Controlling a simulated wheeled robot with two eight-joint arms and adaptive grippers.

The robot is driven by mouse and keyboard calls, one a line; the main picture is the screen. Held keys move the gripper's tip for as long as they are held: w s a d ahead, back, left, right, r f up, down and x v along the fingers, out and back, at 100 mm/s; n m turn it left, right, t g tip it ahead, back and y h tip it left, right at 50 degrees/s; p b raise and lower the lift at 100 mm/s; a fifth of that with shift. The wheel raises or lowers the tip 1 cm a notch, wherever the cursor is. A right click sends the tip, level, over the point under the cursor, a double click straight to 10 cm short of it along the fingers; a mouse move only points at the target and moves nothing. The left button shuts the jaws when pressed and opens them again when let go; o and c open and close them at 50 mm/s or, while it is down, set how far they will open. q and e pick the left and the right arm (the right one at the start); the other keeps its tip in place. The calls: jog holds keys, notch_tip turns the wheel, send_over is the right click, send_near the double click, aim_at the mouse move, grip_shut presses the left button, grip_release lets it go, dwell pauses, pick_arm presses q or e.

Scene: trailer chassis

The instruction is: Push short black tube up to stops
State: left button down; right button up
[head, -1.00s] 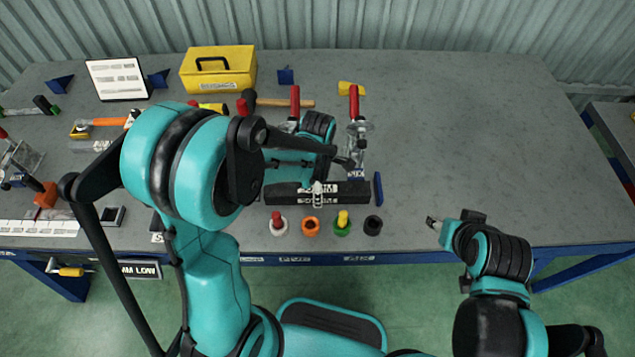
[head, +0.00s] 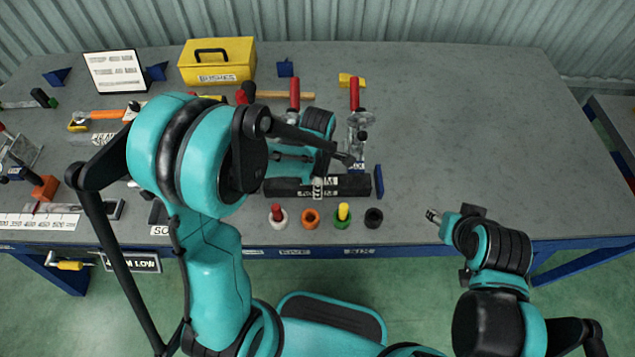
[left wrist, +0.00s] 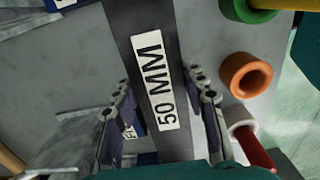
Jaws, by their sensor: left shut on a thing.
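The short black tube (head: 352,186) lies left to right near the front of the table. It has white labels, and one reads 50 MM in the left wrist view, where the tube (left wrist: 127,20) runs between my fingers. My left gripper (left wrist: 160,80) is shut on it, one finger on each side. In the head view my left arm partly covers the area behind the tube. A blue upright plate (head: 379,182) stands at the tube's right end; I cannot tell if they touch. My right gripper (head: 434,215) is away at the front right, its fingers too small to judge.
Red-handled clamps (head: 355,95) stand behind the tube. In front of it are a white ring with a red peg (head: 277,214), an orange ring (head: 311,218), a green one with a yellow peg (head: 342,217) and a black one (head: 373,217). The table's right side is clear.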

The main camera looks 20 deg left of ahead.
pick_arm(q)
jog(key=shift+w+d, duration=0.15)
jog(key=shift+d, duration=0.4)
jog(key=shift+w+d, duration=0.15)
jog(key=shift+d, duration=0.35)
jog(key=shift+w+a, duration=0.25)
jog(key=shift+w, duration=0.5)
dwell(0.4)
jog(key=c, duration=0.8)
grip_release()
notch_tip(320, 180, up, 12)
jog(key=s+a+r+m+t, duration=0.1)
jog(key=s+a+m+t, duration=0.1)
jog(key=s+m, duration=0.2)
jog(key=s+a+r+m+t, duration=0.1)
jog(key=s+m, duration=0.3)
jog(key=m, duration=0.6)
jog(key=s+a+r+m+t, duration=0.1)
jog(key=s+a+m+t, duration=0.2)
jog(key=m, duration=0.4)
jog(key=shift+s+r+t, duration=0.3)
jog(key=shift+s+t, duration=0.3)
jog(key=shift+s, duration=0.05)
